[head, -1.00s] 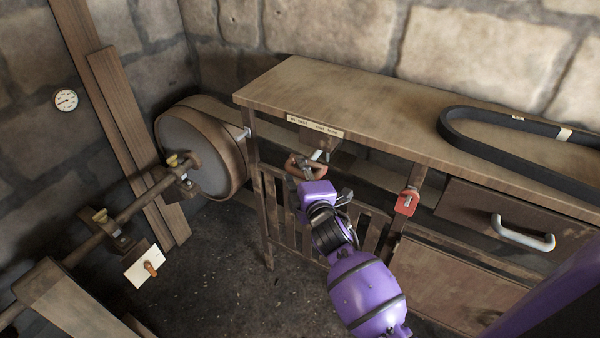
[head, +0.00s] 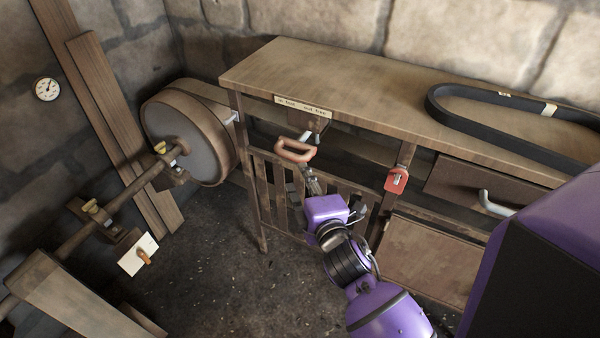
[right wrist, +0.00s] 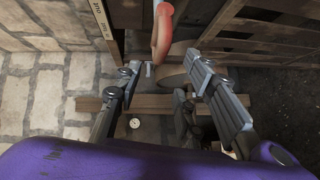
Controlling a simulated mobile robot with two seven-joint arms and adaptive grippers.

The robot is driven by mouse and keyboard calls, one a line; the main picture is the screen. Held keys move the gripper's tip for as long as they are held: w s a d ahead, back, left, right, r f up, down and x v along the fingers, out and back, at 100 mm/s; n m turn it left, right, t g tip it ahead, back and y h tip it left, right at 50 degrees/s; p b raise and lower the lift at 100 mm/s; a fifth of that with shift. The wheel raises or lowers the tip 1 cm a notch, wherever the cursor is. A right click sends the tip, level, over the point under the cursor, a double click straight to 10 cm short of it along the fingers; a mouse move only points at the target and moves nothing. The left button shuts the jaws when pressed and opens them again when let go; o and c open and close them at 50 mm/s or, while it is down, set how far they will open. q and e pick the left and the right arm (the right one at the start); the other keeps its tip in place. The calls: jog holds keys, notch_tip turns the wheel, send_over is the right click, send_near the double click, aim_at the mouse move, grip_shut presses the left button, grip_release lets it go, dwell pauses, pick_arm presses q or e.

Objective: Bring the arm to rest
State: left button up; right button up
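A lever with a reddish loop handle (head: 296,152) sticks out under the bench top, below a small paper label (head: 304,105). My right gripper (head: 302,187) is just below and in front of the handle, apart from it. In the right wrist view my right gripper (right wrist: 164,64) has its two fingers spread with nothing between them. The handle (right wrist: 162,28) shows there beyond the fingertips, near the top. My left gripper is not in view.
The wooden bench (head: 350,85) carries a black belt (head: 440,105). A red padlock-like tag (head: 396,179) and a drawer handle (head: 495,204) are on its front. A large pulley wheel (head: 185,142) and shaft stand left. The floor (head: 210,260) left of my arm is clear.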

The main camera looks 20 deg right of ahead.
dwell(0.5)
jog(key=s+a+f+m+g+y, duration=0.2)
jog(key=s+a+f+m+g, duration=0.15)
jog(key=s+f+m, duration=1)
pick_arm(q)
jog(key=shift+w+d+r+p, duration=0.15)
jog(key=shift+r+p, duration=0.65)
jog(key=shift+p, duration=0.1)
pick_arm(e)
jog(key=s+f+g, duration=0.2)
jog(key=s+f, duration=0.3)
jog(key=s, duration=0.3)
jog(key=s+f+m+g, duration=0.1)
jog(key=s+f+g, duration=0.1)
jog(key=s+f, duration=0.3)
jog(key=s, duration=0.3)
jog(key=shift+s, duration=0.3)
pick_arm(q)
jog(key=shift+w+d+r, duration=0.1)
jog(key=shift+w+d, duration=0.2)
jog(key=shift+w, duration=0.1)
pick_arm(e)
jog(key=shift+f, duration=0.1)
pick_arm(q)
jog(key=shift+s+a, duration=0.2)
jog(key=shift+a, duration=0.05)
pick_arm(e)
jog(key=shift+w, duration=0.1)
